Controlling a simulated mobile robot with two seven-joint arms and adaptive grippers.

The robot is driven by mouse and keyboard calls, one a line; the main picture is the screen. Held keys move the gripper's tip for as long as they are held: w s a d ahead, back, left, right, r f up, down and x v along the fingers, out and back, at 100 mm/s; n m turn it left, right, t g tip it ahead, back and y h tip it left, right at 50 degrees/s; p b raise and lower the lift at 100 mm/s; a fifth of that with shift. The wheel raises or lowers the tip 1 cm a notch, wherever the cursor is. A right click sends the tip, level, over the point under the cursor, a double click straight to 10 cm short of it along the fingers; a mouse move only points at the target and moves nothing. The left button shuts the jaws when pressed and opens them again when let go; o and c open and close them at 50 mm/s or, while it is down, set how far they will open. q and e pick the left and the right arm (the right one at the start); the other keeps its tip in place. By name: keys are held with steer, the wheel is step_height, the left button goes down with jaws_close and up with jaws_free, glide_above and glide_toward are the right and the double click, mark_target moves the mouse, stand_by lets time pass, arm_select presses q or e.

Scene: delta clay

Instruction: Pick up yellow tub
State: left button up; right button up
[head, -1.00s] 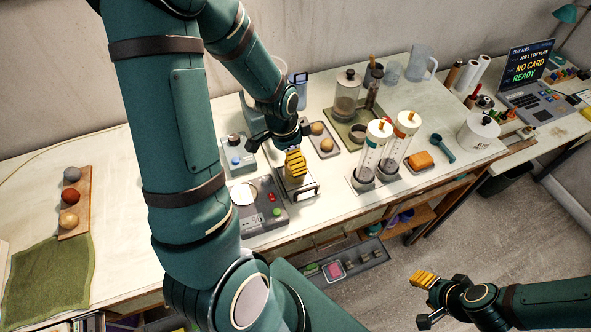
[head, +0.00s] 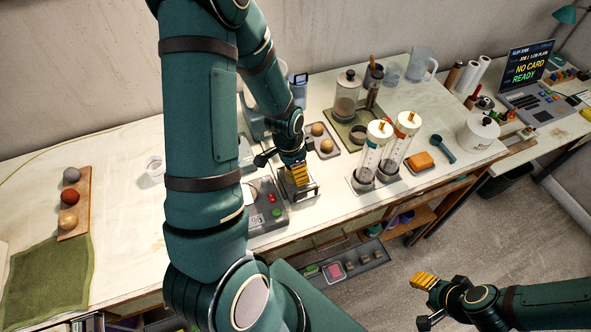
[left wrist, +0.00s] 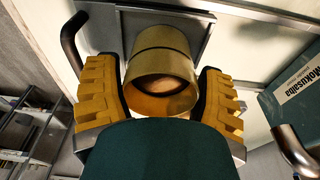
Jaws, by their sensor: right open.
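The yellow tub (left wrist: 160,58) is a brass-coloured open cylinder with something brown inside, seen in the left wrist view between the yellow fingers of my left gripper (left wrist: 163,100). The fingers are spread, one on each side of it; I cannot tell if either touches. In the head view my left gripper (head: 297,176) points down at a metal-framed stand near the table's front edge, and its fingers hide the tub there. My right gripper (head: 428,297) is open and empty over the floor at lower right.
A grey scale (head: 270,204) sits left of the stand. A tray with round lumps (head: 325,148) lies behind it, and two clear cylinders (head: 370,160) stand to the right. A green mat (head: 50,280) and a board with balls (head: 72,215) are far left.

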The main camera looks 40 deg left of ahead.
arm_select(q)
steer(key=c, duration=0.7)
steer(key=shift+o, duration=0.2)
step_height(320, 180, up, 10)
steer(key=p, duration=0.1)
arm_select(e)
steer(key=shift+r, duration=0.55)
arm_select(q)
steer(key=shift+s, duration=0.1)
arm_select(e)
steer(key=shift+s+d, duration=0.1)
